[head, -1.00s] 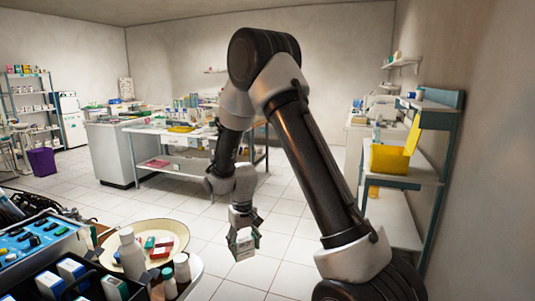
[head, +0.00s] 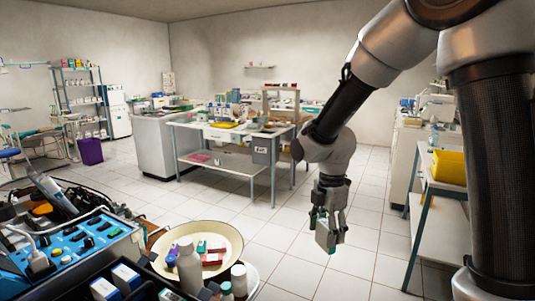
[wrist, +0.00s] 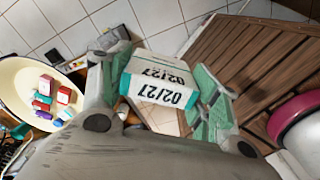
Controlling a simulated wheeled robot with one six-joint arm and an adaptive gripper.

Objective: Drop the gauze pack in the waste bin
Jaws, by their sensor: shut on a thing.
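The gauze pack, a white box with teal edges, is in my gripper (head: 330,213). The pack (head: 325,236) hangs below the wrist, above the floor and right of the cream bowl. In the wrist view the pack (wrist: 158,78) shows "02/27" printed on two faces, and my gripper (wrist: 160,95) has a finger on either side of it. A purple bin (head: 90,151), which looks like the waste bin, stands on the floor at the back left, far from my gripper. Its inside is hidden.
A cream bowl (head: 232,234) with small boxes and bottles is near, beside a blue control unit (head: 75,248). A white table (head: 225,134) with a grey labelled box (head: 265,150) stands mid-room. Shelving with a yellow bin (head: 449,167) is right. Tiled floor between is clear.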

